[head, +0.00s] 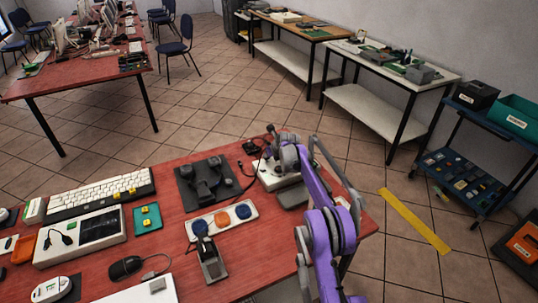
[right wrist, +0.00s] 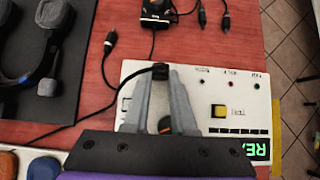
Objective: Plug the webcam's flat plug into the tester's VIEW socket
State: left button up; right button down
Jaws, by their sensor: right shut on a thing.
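The tester (right wrist: 215,75) is a white panel with a yellow button, a green-lit display and small labelled round spots along its far edge; it also shows in the head view (head: 268,180). The labels are too small to read. My right gripper (right wrist: 160,78) is shut on a small black plug (right wrist: 160,70) over the tester's far left part. I cannot tell whether the plug touches a socket. The dark webcam (right wrist: 155,10) lies beyond the tester, with a cable running towards the held plug. My left gripper is not in view.
Loose cable ends (right wrist: 109,40) lie on the red table beyond the tester, with more at right (right wrist: 204,16). A black cable curves left of my fingers. A headset on a dark mat (head: 183,194), a power strip (head: 233,224) and a keyboard (head: 100,195) stand left.

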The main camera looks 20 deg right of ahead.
jog(key=shift+f, duration=0.65)
jog(key=c, duration=0.7)
grip_release()
jog(key=shift+o, duration=0.2)
